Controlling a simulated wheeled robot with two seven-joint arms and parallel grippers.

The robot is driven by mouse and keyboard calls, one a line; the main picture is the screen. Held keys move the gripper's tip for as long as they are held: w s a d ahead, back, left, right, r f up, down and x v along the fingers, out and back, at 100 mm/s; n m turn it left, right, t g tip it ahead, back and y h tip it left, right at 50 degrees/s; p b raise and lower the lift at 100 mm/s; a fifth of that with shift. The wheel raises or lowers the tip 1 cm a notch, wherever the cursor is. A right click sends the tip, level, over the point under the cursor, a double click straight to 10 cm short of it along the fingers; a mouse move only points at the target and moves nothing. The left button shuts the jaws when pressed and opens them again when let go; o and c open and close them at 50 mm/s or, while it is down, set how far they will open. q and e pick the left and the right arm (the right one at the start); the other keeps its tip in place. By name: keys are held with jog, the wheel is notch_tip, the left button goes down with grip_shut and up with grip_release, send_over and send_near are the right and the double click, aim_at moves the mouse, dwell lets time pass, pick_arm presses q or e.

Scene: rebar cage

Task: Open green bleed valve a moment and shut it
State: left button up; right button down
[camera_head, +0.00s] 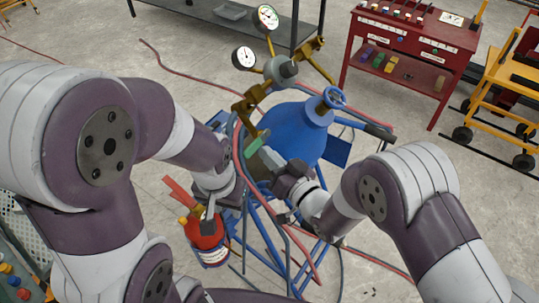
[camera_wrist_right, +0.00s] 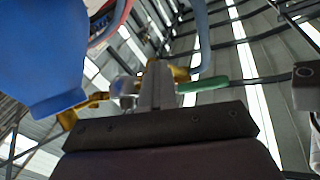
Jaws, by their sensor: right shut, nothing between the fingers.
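The green valve handle (camera_wrist_right: 203,85) extends right from a brass fitting in the right wrist view. In the head view, a small green piece (camera_head: 254,146) shows beside the blue tank (camera_head: 298,130), partly hidden by my right gripper. My right gripper (camera_head: 264,155) is shut and empty, with its fingertips close to the green handle. In the wrist view its closed fingers (camera_wrist_right: 157,84) stand just left of the handle; I cannot tell whether they touch. My left gripper (camera_head: 208,215) points down left of the tank, above a red canister; its jaw opening is unclear.
Two gauges (camera_head: 267,17) on a brass manifold (camera_head: 282,70) rise above the tank. A blue handwheel (camera_head: 334,97) tops it. The red canister (camera_head: 207,240) stands low left. A red tool cart (camera_head: 408,50) and yellow trolley (camera_head: 512,80) stand back right. Hoses cross the floor.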

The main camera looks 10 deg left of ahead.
jog(key=c, duration=1)
grip_release()
jog(key=shift+c, duration=0.2)
jog(key=b+v, duration=0.2)
jog(key=v, duration=1)
jog(key=shift+s+d+b, duration=0.2)
jog(key=shift+d+b, duration=0.05)
jog(key=shift+b, duration=0.15)
